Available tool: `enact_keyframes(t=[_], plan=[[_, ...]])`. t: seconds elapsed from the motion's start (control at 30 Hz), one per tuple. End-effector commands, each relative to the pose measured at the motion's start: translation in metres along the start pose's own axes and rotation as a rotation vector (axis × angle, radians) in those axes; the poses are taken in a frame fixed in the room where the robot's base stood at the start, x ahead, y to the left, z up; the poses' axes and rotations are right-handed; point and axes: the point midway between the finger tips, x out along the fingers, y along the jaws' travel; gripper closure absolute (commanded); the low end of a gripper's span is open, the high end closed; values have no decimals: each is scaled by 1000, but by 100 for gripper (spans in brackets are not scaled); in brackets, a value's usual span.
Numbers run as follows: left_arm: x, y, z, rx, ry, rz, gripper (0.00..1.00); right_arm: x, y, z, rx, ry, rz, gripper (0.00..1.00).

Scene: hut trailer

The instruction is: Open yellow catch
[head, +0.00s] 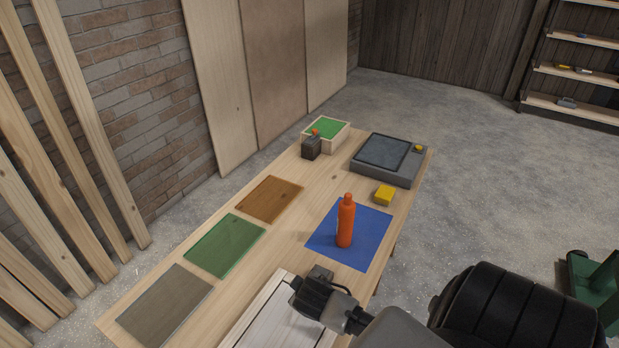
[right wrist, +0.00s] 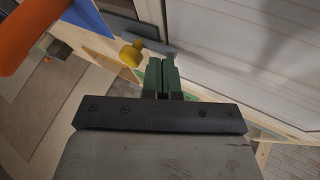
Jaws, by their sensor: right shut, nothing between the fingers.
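A yellow catch (right wrist: 131,53), a rounded knob-like piece, shows in the right wrist view beside a dark plate at the edge of a pale panelled lid (right wrist: 230,45). The pale panel also shows in the head view (head: 262,320) at the table's near end; there my arm hides the catch. My right gripper (head: 312,292) is over the panel's edge. In the right wrist view its green fingers (right wrist: 163,64) are shut and empty, just right of the catch, apart from it in the picture. My left gripper is not in view.
An orange bottle (head: 346,222) stands on a blue mat (head: 372,245) beyond my gripper. A yellow block (head: 384,195), a grey case (head: 390,172) and a green-topped box (head: 313,143) are farther back. Flat brown, green and grey panels lie along the table's left (head: 110,325).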

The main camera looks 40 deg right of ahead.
Motion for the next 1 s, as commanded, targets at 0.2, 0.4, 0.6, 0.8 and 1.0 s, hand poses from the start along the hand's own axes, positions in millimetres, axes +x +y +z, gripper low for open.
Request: enact_keyframes(t=[0.2, 0.4, 0.6, 0.8, 1.0], plan=[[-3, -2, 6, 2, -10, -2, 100, 5, 10, 0, 0, 0, 0, 100], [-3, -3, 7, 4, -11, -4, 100, 5, 11, 0, 0, 1, 0, 100], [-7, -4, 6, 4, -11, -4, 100, 10, 22, -1, -2, 0, 2, 100], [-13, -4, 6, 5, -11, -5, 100, 23, 46, -1, -1, -1, 1, 100], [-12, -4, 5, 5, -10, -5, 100, 25, 49, 0, 0, 1, 2, 100]])
